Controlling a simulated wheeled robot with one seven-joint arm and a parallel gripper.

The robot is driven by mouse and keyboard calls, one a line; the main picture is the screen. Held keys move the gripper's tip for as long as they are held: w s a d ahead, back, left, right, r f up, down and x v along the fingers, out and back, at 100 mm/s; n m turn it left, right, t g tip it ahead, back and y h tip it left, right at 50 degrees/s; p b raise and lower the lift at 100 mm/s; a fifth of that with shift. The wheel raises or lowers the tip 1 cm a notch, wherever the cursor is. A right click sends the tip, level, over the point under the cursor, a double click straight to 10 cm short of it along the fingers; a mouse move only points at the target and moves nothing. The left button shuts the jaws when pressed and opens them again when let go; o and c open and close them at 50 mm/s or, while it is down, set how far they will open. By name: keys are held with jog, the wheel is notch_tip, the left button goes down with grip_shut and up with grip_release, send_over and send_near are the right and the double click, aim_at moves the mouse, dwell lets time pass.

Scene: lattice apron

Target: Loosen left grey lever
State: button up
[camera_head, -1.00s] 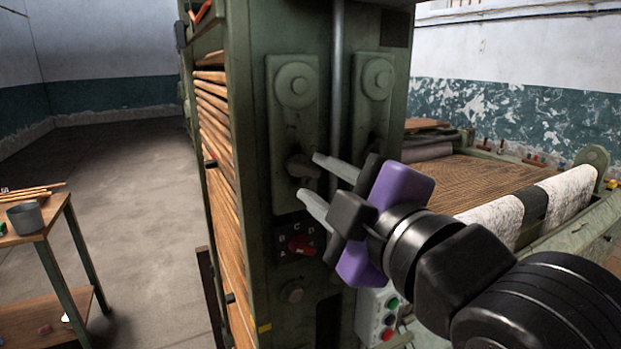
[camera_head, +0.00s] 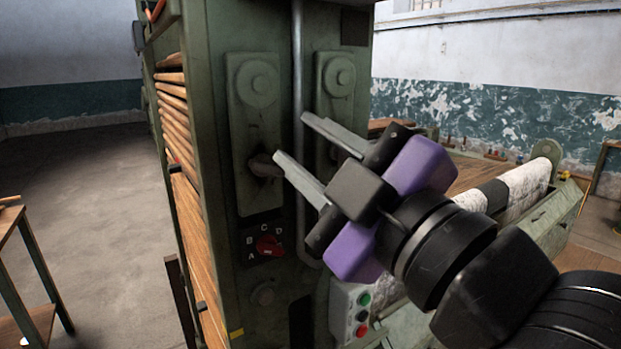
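The left grey lever (camera_head: 263,166) is a short stubby handle at a dark slot, low on the left green plate (camera_head: 243,115) of the green machine column. My gripper (camera_head: 290,136), with two long grey fingers and a purple and black body, is open. Its fingers are spread apart with nothing seen between them. The lower fingertip appears right beside the lever's right end; I cannot tell whether they touch. The upper fingertip is higher and further right, in front of the vertical pipe. A second plate (camera_head: 337,75) stands right of the pipe; its lower part is partly hidden by my fingers.
A red selector knob (camera_head: 268,246) marked A to D sits below the lever. A vertical pipe (camera_head: 298,60) runs between the plates. A push-button box (camera_head: 352,312) is lower right. A small table (camera_head: 22,250) stands left, with open floor between.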

jog(key=s+d+f+m+t+h, duration=0.3)
jog(key=d+f+m+h, duration=0.2)
jog(key=d+f+m, duration=0.5)
jog(key=s+d+f+m+t+h, duration=0.25)
jog(key=d+f+m+h, duration=0.35)
jog(key=f, duration=0.5)
jog(key=s+d+f+m+g, duration=0.1)
jog(key=s+f+g, duration=0.3)
jog(key=s+f, duration=0.7)
jog(key=s+d+f+g, duration=0.3)
jog(key=s+f, duration=0.7)
jog(key=s, duration=0.6)
jog(key=shift+d+f+m+g, duration=0.2)
jog(key=shift+f+m+g, duration=0.15)
jog(key=shift+m, duration=0.05)
jog(key=shift+w, duration=0.1)
